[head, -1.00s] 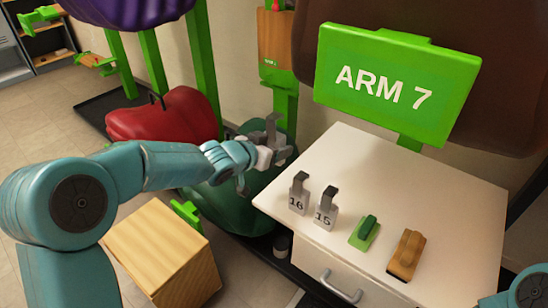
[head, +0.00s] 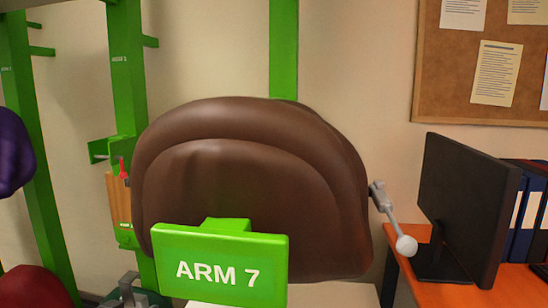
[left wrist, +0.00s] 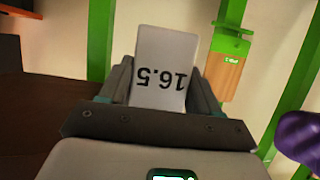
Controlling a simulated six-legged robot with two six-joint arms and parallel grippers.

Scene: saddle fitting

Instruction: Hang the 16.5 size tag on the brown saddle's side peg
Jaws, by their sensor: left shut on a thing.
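The brown saddle (head: 250,190) fills the middle of the head view, behind the green ARM 7 sign (head: 218,265). A grey peg with a white ball end (head: 393,222) sticks out at the saddle's right side and slants down to the right; nothing hangs on it. My left gripper (head: 128,288) shows only in part at the lower left edge of the head view. In the left wrist view the gripper (left wrist: 160,100) is shut on the white 16.5 tag (left wrist: 165,60), whose number appears upside down. The tag's hook cannot be made out. My right gripper is not in view.
A black monitor (head: 470,210) stands on an orange desk (head: 450,293) right of the peg, with dark binders (head: 525,210) behind. Green posts (head: 128,80) and a wooden board with a red-topped item (head: 120,200) are at left. A purple saddle (head: 14,160) is far left.

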